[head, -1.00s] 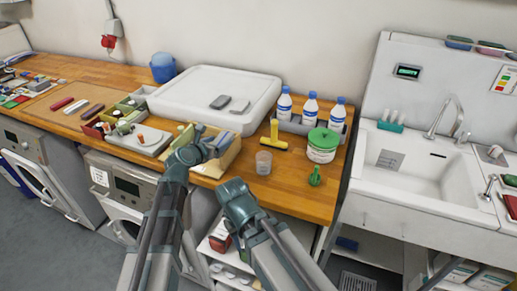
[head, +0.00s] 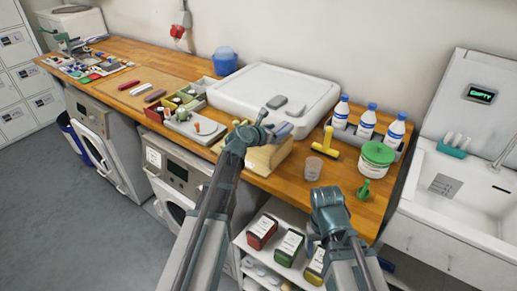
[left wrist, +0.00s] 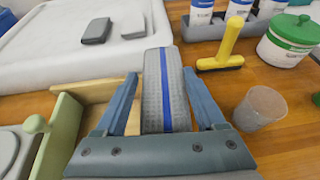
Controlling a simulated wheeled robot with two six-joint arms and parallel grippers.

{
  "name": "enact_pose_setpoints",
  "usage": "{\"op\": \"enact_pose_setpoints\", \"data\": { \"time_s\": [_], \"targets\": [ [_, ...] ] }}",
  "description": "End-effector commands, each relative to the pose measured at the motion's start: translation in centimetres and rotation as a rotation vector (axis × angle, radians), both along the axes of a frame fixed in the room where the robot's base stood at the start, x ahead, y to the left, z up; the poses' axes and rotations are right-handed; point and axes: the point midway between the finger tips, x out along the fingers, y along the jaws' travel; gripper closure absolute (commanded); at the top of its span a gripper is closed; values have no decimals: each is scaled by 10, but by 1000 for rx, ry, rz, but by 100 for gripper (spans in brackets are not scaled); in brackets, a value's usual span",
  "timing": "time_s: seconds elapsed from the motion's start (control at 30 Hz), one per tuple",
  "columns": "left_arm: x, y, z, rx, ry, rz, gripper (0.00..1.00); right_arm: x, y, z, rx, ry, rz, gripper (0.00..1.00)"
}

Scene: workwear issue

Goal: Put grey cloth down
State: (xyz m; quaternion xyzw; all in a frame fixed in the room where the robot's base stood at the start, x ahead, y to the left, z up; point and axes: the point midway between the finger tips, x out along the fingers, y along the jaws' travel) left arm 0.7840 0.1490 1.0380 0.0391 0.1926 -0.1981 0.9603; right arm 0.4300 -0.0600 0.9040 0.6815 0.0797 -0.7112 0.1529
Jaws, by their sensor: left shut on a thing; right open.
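The grey cloth (left wrist: 165,92), rolled or folded with a blue stripe, is between the fingers of my left gripper (left wrist: 165,108) in the left wrist view. My left gripper (head: 268,128) is shut on it, above the light wooden box (head: 266,158) at the front of the worktop. In the head view the cloth (head: 283,130) shows only as a small grey-blue piece. I cannot tell whether its lower end touches the box. My right gripper (head: 325,192) is open and empty, in front of the worktop's edge.
A large white tray (head: 240,93) with two grey pads stands behind the box. To the right are a clear cup (head: 313,168), a yellow squeegee (head: 331,143), a green-lidded tub (head: 375,160) and bottles (head: 367,121).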

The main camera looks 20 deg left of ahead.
Motion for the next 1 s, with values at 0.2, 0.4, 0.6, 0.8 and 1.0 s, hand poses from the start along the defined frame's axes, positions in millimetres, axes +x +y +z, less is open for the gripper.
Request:
{"op": "enact_pose_setpoints", "data": {
  "time_s": [0.2, 0.4, 0.6, 0.8, 1.0],
  "targets": [
    [5, 58, 4, 0, -2, 52, 83, 0, 0, 3, 0, 0, 0, 36],
    [5, 66, 3, 0, -3, 59, 83, 0, 0, 3, 0, 0, 0, 36],
    [5, 66, -12, 0, -3, 58, 83, 0, 0, -12, 0, 0, 0, 36],
    [5, 65, -43, 0, -3, 58, 83, 0, 0, -44, 0, 0, 0, 36],
    [5, 65, -61, 0, -3, 58, 83, 0, 0, -62, 0, 0, 0, 36]
  ]
}}
